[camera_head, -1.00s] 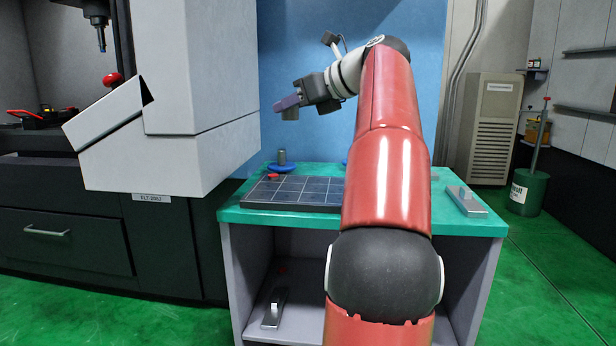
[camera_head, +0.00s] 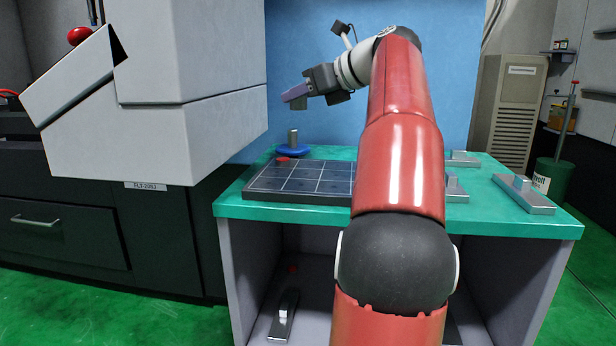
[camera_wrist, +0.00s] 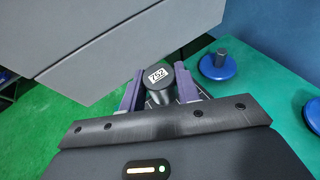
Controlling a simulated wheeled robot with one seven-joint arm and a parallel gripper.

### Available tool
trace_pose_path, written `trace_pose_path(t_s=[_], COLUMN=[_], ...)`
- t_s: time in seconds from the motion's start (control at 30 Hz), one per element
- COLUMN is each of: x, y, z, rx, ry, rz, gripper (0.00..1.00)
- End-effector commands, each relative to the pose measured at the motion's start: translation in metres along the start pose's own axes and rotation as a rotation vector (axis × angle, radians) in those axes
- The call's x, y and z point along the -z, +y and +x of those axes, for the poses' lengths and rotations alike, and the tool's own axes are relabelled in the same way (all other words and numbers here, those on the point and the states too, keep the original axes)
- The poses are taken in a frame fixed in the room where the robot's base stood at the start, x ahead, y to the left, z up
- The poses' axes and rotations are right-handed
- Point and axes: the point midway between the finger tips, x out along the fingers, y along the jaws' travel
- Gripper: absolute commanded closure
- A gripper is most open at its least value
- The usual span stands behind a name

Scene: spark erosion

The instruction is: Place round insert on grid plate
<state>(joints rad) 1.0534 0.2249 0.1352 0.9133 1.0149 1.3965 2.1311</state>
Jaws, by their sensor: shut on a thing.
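My gripper (camera_head: 294,94) is raised over the back left of the green table, above the grid plate (camera_head: 272,190) and apart from it. In the wrist view, my gripper (camera_wrist: 159,88) has its purple fingers on both sides of a dark round insert (camera_wrist: 160,75). The insert's top carries a white label that seems to read "Z52". In the head view the insert shows only as a small dark shape under the fingers. The grid plate is dark with pale lines and lies flat; my arm hides its right part.
A blue round base with a grey post (camera_head: 293,139) stands behind the plate. A small red piece (camera_head: 283,159) is at the plate's back left edge. Metal blocks (camera_head: 524,193) lie on the right of the table (camera_head: 500,235). The machine's grey housing (camera_head: 215,130) is close on the left.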

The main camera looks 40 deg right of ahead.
Motion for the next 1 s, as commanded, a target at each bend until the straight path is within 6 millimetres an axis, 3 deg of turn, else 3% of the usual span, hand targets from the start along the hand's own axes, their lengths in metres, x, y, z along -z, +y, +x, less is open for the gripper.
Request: trace_pose_path(t_s=[0.03, 0.3, 0.57, 0.8, 1.0], x=[0.021, 0.077, 0.094, 0.124, 0.124], y=[0.001, 0.001, 0.001, 0.000, 0.000], z=[0.008, 0.030, 0.038, 0.050, 0.050], rx=[-0.001, 0.000, 0.000, 0.001, 0.000], ry=[-0.001, -0.001, -0.002, -0.001, -0.002], rz=[0.002, 0.000, -0.002, -0.001, -0.003], gripper=[1.00, 1.00, 1.00, 1.00, 1.00])
